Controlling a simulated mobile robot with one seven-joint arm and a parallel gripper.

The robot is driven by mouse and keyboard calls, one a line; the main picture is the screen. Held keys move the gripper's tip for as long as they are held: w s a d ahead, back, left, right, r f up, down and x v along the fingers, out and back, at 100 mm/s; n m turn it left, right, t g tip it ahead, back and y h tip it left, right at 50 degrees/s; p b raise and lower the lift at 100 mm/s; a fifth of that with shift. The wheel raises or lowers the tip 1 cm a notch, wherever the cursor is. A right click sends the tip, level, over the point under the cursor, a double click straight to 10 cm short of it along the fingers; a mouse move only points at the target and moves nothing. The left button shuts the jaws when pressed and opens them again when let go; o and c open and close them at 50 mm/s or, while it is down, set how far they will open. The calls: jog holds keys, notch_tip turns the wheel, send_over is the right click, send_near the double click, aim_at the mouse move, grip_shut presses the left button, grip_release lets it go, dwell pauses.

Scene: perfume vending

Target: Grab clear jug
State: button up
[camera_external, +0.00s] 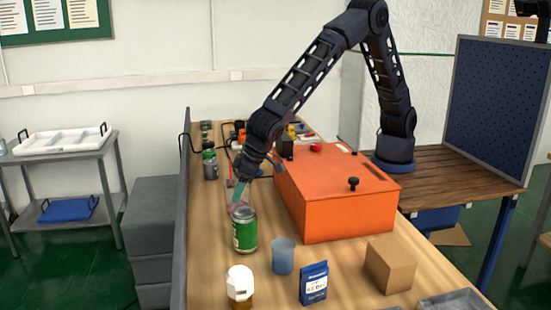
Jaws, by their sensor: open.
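A clear, see-through vessel (251,197) that looks like the jug stands on the wooden counter, behind a green-labelled jar (244,232). The jar hides its lower part. My gripper (239,193) points down at the vessel, with its teal fingers overlapping it in the picture. The gripper is open. I cannot tell whether the fingers are inside the vessel, around it or in front of it, or whether they touch it.
A large orange box (338,195) stands close to the right. A bluish cup (283,256), a white-capped bottle (240,287), a blue packet (314,284) and a cardboard box (390,264) stand in front. A grey panel (184,210) edges the counter's left side.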

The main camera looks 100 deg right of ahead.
jog(key=x, duration=0.4)
jog(key=shift+w+f, duration=0.25)
jog(key=shift+w, duration=0.05)
jog(key=c, duration=1.2)
jog(key=shift+r, duration=0.2)
jog(key=shift+c, duration=0.2)
